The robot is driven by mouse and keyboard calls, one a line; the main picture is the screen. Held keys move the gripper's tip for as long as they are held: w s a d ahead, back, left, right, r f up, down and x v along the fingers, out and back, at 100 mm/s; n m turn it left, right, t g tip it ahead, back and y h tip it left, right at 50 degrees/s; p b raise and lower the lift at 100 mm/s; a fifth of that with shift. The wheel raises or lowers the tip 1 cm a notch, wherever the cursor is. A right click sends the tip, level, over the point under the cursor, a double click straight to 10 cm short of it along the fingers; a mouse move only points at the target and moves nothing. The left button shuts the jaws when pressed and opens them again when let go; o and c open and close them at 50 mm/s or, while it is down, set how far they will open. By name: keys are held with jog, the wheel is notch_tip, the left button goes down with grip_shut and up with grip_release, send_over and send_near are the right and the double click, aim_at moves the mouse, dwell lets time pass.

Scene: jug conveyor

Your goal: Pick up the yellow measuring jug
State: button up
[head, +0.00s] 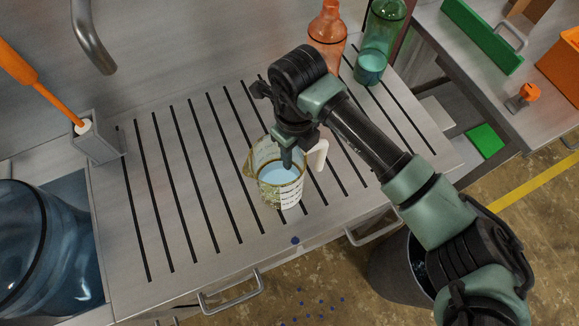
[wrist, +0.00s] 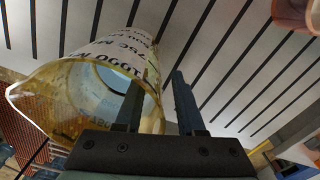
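The yellow measuring jug (head: 281,196) stands on the grooved steel drainboard (head: 150,200). It is clear with a yellow tint, with a printed scale, pale blue liquid and a white handle (head: 318,156) on its right. My gripper (head: 287,160) points down at the jug's mouth and hides part of the far rim. In the wrist view the jug's yellow rim (wrist: 45,100) fills the left. My two fingers (wrist: 158,85) are apart there. The left finger overlaps the mouth and the right one lies outside the wall. Contact with the wall cannot be told.
An orange bottle (head: 327,35) and a green bottle (head: 378,45) stand behind my arm. A large blue water bottle (head: 38,250) sits at lower left, near a grey holder (head: 97,140) with an orange-handled brush. A tap (head: 95,40) is at the top left. The drainboard left of the jug is clear.

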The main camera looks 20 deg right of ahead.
grip_shut()
jog(key=shift+r, duration=0.1)
dwell(1.2)
